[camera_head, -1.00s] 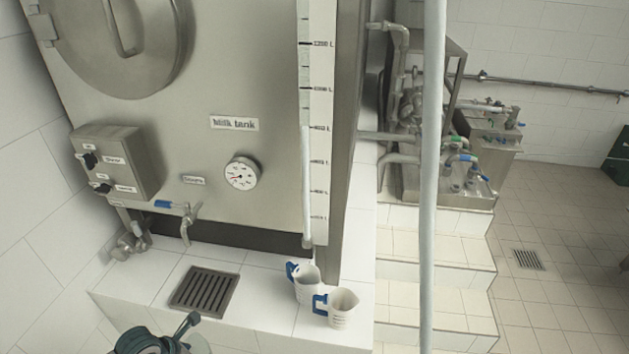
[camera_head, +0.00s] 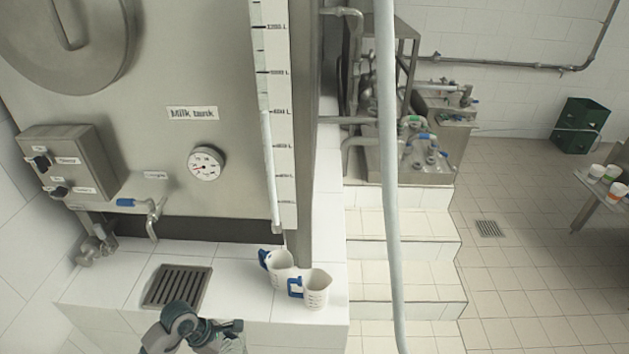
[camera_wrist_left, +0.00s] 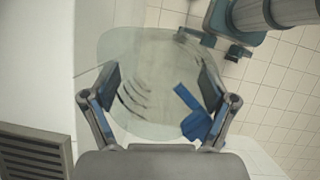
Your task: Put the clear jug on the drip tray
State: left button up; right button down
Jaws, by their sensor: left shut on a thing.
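The clear jug (camera_wrist_left: 140,52), see-through with dark scale marks and a blue handle, fills the middle of the left wrist view. My left gripper (camera_wrist_left: 160,86) is shut on it, with one finger at each side. The drip tray (camera_head: 177,287), a dark slatted grate in the white tiled ledge, lies below the tank tap in the head view. It also shows at the lower left of the wrist view (camera_wrist_left: 30,152), to the left of the jug and apart from it. In the head view my left arm is just in front of the tray at the bottom edge. My right gripper is out of view.
Two white jugs with blue handles, one behind (camera_head: 279,271) and one in front (camera_head: 315,290), stand on the ledge right of the tray. The tank tap (camera_head: 153,218) hangs above the tray's back edge. Tiled steps (camera_head: 405,274) lie to the right.

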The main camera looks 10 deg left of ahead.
pick_arm(q)
jog(key=w+d+r+m+g+y, duration=0.1)
jog(key=w+d+m+g, duration=0.4)
jog(key=d+m, duration=0.55)
jog(key=w+a+r+m+y, duration=0.2)
jog(key=w+r+m, duration=0.3)
jog(key=m, duration=0.5)
jog(key=shift+w+r+g+y+b, duration=0.35)
jog(key=shift+w+y+b, duration=0.1)
jog(key=shift+w+y, duration=0.25)
jog(key=shift+m, duration=0.25)
jog(key=shift+f, duration=0.15)
